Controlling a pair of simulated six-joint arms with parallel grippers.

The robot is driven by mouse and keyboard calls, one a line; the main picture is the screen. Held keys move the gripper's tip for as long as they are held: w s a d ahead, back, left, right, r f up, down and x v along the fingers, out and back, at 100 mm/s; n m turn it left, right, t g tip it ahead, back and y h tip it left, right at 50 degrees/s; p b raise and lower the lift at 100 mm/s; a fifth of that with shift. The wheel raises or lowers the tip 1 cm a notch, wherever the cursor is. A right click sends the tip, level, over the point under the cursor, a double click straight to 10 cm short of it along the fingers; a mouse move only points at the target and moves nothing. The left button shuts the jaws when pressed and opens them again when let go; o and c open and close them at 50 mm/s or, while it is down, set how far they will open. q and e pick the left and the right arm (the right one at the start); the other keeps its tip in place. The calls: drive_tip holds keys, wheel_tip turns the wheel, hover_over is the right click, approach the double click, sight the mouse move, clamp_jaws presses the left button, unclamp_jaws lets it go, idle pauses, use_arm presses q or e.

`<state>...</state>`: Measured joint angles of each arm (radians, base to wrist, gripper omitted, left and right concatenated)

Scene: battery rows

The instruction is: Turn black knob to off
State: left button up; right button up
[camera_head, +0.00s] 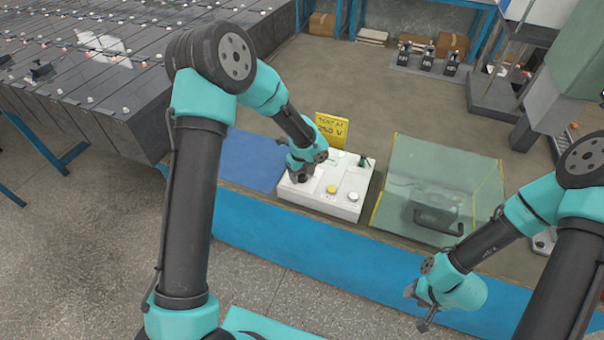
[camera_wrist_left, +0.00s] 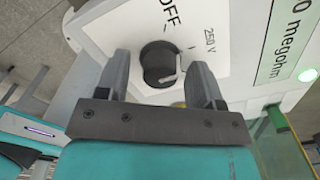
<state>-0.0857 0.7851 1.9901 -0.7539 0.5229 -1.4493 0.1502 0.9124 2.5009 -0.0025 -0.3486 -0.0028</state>
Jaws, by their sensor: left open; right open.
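The black knob (camera_wrist_left: 158,63) is on the white top of a test box, between the two open fingers of my left gripper (camera_wrist_left: 162,80) in the left wrist view. Its light pointer mark is toward the "250 V" label, with "OFF" printed to the left of that label. I cannot tell whether the fingers touch the knob. In the head view my left gripper (camera_head: 300,176) is over the left part of the white box (camera_head: 318,205), hiding the knob there. My right gripper (camera_head: 420,306) is open and empty, in front of the bench at lower right.
The box carries a yellow button (camera_head: 331,189), a white button (camera_head: 352,196) and a green item (camera_head: 363,160). A yellow sign (camera_head: 332,129) stands behind it. A blue mat (camera_head: 247,160) lies left; a clear green-tinted cover (camera_head: 445,175) stands right. Battery rows (camera_head: 90,60) fill the upper left.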

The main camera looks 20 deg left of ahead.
use_arm(q)
drive_tip(key=c, duration=0.9)
drive_tip(key=n, duration=1.2)
drive_tip(key=shift+w, duration=0.1)
idle(0.4)
idle(0.4)
drive_tip(key=o, duration=0.9)
